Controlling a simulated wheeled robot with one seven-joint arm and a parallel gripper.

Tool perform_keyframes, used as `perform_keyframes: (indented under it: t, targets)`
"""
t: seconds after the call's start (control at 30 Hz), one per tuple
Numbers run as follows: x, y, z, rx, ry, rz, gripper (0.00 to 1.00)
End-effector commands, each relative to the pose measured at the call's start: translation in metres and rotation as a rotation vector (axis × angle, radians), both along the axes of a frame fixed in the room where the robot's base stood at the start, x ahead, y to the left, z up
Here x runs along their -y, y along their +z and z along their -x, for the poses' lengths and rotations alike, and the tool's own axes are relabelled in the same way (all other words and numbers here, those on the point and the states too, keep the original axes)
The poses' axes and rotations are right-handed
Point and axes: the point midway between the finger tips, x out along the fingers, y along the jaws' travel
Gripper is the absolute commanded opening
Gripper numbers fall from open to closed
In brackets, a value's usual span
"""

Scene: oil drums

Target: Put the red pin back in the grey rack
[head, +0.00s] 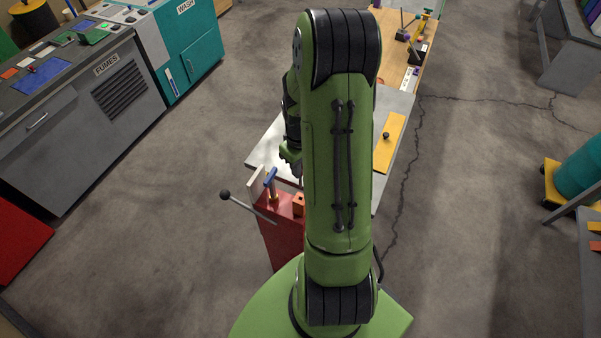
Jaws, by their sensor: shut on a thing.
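My gripper (293,163) is seen only in part, at the left edge of my arm, over the pale grey table top. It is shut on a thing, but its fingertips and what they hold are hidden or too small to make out. I cannot pick out the red pin in this view. I cannot make out the grey rack for sure either; my arm covers much of the table. A blue-topped piece (270,178) stands beside a pale upright plate (257,181), just left of and below my gripper in the picture.
A red stand (283,228) with a black-knobbed lever (246,206) and an orange block (299,203) is close to my base. A yellow plate (389,143) lies on the table's right side. Grey and teal cabinets (190,48) line the left. Open floor lies both sides.

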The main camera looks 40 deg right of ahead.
Motion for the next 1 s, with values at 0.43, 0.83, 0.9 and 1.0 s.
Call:
perform_keyframes:
  t: [0.43,0.83,0.9,1.0]
  targets:
    - [0.000,0.078,-0.001,0.003,0.000,0.002,0.00]
    - [0.000,0.086,0.000,0.000,0.000,-0.001,0.00]
    - [0.000,0.086,0.000,0.000,0.000,-0.001,0.00]
    - [0.000,0.086,0.000,-0.001,0.000,-0.001,0.00]
